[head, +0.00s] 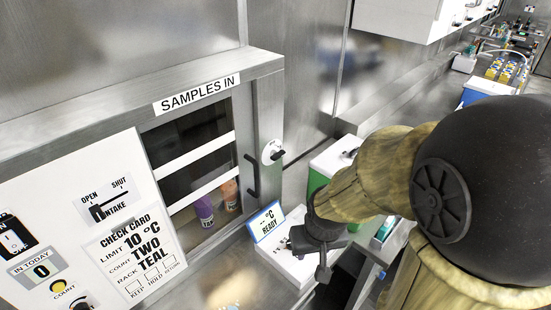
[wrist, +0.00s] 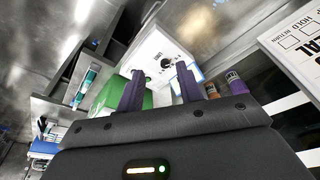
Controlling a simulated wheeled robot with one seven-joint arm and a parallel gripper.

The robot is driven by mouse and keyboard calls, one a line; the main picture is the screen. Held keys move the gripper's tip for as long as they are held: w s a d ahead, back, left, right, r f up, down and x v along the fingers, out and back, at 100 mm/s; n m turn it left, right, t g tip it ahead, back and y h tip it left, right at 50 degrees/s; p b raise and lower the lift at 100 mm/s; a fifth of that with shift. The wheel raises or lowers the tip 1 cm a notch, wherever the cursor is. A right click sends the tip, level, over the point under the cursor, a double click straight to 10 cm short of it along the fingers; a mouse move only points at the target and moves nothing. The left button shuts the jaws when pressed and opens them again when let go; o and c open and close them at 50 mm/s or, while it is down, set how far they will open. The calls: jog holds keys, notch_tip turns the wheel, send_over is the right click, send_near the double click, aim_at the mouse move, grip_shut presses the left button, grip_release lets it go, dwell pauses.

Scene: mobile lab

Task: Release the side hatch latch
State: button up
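The hatch under the "SAMPLES IN" sign (head: 197,93) is in the head view, with white bars across its dark opening. A round white latch plate (head: 272,152) with a black lever is on the frame at its right. A black handle (head: 252,176) sits at the opening's right edge. My gripper (head: 322,262) is below and right of the latch plate, apart from it, above the white reader. In the wrist view my gripper's two fingers (wrist: 161,80) stand apart with nothing between them. I cannot make out the latch in the wrist view.
A white reader (head: 290,247) with a "°C READY" screen is below the hatch. A green and white box (head: 327,165) stands behind my arm. Purple (head: 204,212) and orange (head: 229,195) vials stand inside the opening. A control panel (head: 90,225) is at left.

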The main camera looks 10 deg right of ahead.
jog(key=o, duration=0.6)
jog(key=shift+w+d, duration=0.15)
jog(key=shift+w, duration=0.15)
jog(key=o, duration=0.3)
jog(key=w+d+f+t+b, duration=0.1)
jog(key=w+d+t, duration=0.1)
jog(key=w, duration=0.4)
jog(key=w+d+f+n+t+b, duration=0.1)
jog(key=w+d+t+b, duration=0.1)
jog(key=w, duration=0.4)
jog(key=w+d+f+n+t+b, duration=0.1)
jog(key=w+d+t, duration=0.2)
jog(key=w, duration=0.4)
jog(key=shift+w+b, duration=0.1)
jog(key=shift+b, duration=0.2)
jog(key=w+d+n+t+y+b, duration=0.1)
jog(key=w+y, duration=0.1)
jog(key=y, duration=0.1)
jog(key=w+d+f+n+t+y+b, duration=0.1)
jog(key=w+n+t+y+b, duration=0.1)
jog(key=y, duration=0.2)
jog(key=w+d+n+t+y+b, duration=0.1)
jog(key=w+n+t+y, duration=0.1)
jog(key=y, duration=0.1)
jog(key=shift+w+d+f+y+b, duration=0.15)
jog(key=shift+d+f+y+b, duration=0.15)
jog(key=shift+f+b, duration=0.05)
jog(key=shift+w, duration=0.15)
